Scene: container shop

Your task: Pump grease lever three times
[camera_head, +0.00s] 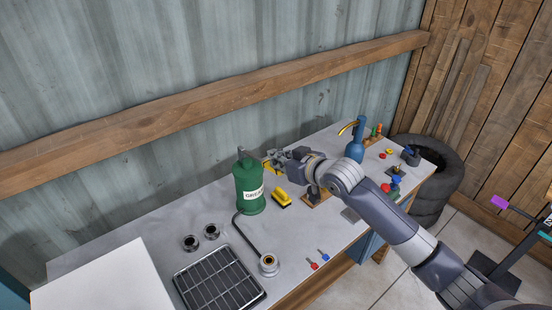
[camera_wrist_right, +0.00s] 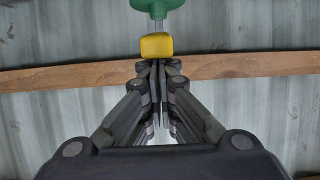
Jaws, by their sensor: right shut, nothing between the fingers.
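The green grease container (camera_head: 249,188) stands upright on the workbench, with a label on its front and a hose running down from it. Its lever ends in a yellow grip (camera_head: 268,163), partly hidden by my gripper in the head view. In the right wrist view, the yellow grip (camera_wrist_right: 157,45) sits just beyond my fingertips, on a grey rod leading to a green part (camera_wrist_right: 158,7). My right gripper (camera_head: 272,158) is shut and empty, close to the yellow grip; I cannot tell if it touches. The fingers also show in the right wrist view (camera_wrist_right: 158,68). My left gripper is out of view.
A yellow block-like object (camera_head: 282,199) lies right of the container. A wire rack (camera_head: 219,281), a round hose fitting (camera_head: 269,264) and small red and blue tools (camera_head: 312,265) lie in front. A blue bottle (camera_head: 355,149) stands farther back. A tyre stack (camera_head: 434,180) stands beyond the bench.

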